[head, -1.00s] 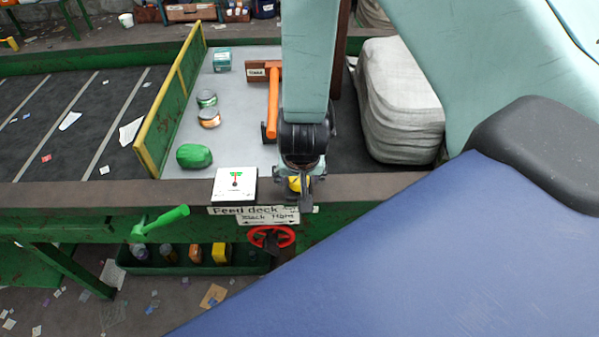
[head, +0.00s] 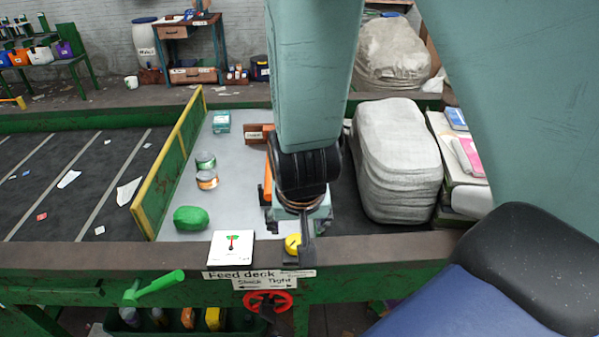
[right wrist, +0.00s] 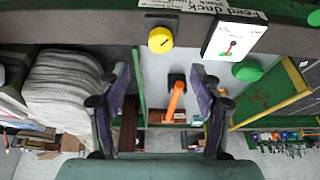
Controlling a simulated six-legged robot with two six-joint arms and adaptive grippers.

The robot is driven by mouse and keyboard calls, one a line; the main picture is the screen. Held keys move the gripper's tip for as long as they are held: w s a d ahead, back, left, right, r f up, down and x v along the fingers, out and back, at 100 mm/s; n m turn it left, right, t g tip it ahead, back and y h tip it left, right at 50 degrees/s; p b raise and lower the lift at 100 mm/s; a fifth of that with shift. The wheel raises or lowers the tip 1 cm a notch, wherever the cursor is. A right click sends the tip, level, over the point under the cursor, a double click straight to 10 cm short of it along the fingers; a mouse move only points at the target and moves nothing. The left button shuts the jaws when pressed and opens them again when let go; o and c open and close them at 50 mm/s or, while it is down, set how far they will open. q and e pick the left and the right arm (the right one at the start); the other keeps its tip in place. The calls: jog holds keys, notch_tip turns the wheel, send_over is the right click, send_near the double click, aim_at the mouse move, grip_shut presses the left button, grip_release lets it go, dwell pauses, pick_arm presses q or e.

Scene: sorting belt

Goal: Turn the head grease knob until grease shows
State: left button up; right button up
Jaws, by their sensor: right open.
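A round yellow knob (head: 292,244) with a dark mark sits on the front rail of the belt, right of a white card (head: 232,248) with a green and red picture. I take it for the grease knob. In the right wrist view the knob (right wrist: 160,40) shows clear, beyond the spread fingers and touched by neither. My right gripper (head: 303,228) is above and just behind the knob in the head view, with one dark finger beside its right edge. In the right wrist view the right gripper (right wrist: 160,75) is open and empty. My left gripper is not in view.
An orange handle (right wrist: 175,100) stands on the grey deck behind the knob. A red handwheel (head: 268,301) and green lever (head: 155,287) are on the front below. A green lump (head: 191,218), cans (head: 206,170) and a grey wrapped stack (head: 397,160) stand nearby.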

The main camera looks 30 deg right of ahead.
jog(key=shift+w+r, duration=0.15)
jog(key=shift+w, duration=0.05)
jog(key=b, duration=0.4)
send_near(296, 242)
jog(key=shift+f, duration=0.75)
jog(key=shift+w+d+f+n, duration=0.25)
jog(key=shift+w+n, duration=0.05)
jog(key=b+x, duration=0.3)
jog(key=x, duration=0.4)
jog(key=shift+w, duration=0.2)
jog(key=shift+s, duration=0.1)
jog(key=shift+r, duration=0.1)
